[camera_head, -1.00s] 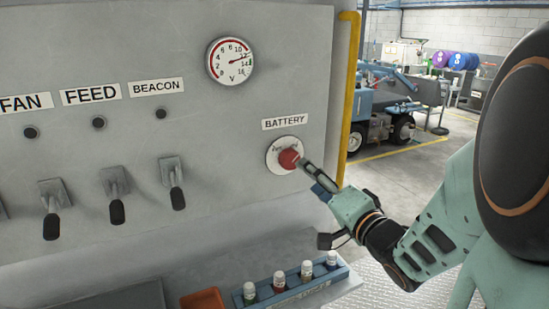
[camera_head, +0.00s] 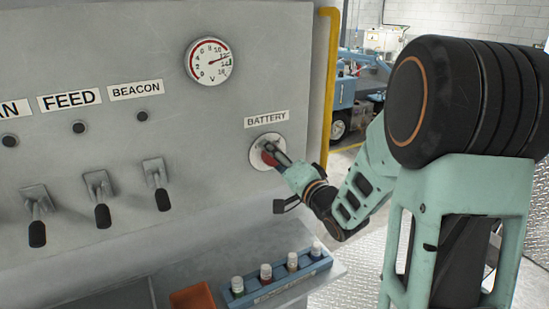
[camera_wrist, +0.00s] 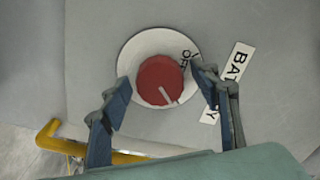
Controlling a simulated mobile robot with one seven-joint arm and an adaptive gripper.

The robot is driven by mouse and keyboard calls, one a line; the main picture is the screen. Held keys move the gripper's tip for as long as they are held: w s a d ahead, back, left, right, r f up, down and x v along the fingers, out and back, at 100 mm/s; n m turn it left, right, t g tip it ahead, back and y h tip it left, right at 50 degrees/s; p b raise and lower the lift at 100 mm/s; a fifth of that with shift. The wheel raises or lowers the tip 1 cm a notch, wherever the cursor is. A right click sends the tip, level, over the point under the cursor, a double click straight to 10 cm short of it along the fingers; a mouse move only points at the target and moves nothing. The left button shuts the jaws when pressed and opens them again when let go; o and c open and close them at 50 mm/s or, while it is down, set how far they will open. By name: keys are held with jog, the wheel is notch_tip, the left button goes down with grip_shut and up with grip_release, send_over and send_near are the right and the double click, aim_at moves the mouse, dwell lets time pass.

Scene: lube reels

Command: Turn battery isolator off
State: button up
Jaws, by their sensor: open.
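The battery isolator is a red round knob (camera_wrist: 160,80) with a pale pointer line, set on a white disc (camera_wrist: 128,55) marked "OFF" at its upper right in the wrist view. In that view the pointer line aims down and slightly right, away from the "OFF" mark. My gripper (camera_wrist: 163,98) is open, with one finger on each side of the knob. I cannot tell whether the fingers touch it. In the head view my gripper (camera_head: 275,155) is in front of the isolator disc (camera_head: 256,146) and hides much of the knob. The "BATTERY" label (camera_head: 266,119) is above it.
A voltmeter (camera_head: 209,61) is above and left of the isolator. Several toggle switches (camera_head: 155,183) are to the left. A yellow pipe (camera_head: 330,80) runs down the panel's right edge. Below are a shelf rack of small bottles (camera_head: 278,278) and an orange tray (camera_head: 193,298).

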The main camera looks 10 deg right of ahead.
jog(key=c, duration=1.2)
jog(key=shift+o, duration=0.2)
jog(key=shift+f+n+b, duration=0.1)
jog(key=shift+n+b, duration=0.3)
jog(key=shift+b, duration=0.05)
jog(key=shift+f+n+b, duration=0.1)
jog(key=shift+n+b, duration=0.9)
jog(key=shift+b, duration=0.1)
jog(key=n+b, duration=0.5)
jog(key=n, duration=0.1)
jog(key=shift+b, duration=0.4)
jog(key=n+b, duration=0.4)
jog(key=n, duration=0.1)
jog(key=shift+n, duration=0.3)
jog(key=shift+n+b, duration=1.45)
jog(key=shift+n, duration=0.15)
jog(key=shift+r+n, duration=0.2)
jog(key=shift+n, duration=0.1)
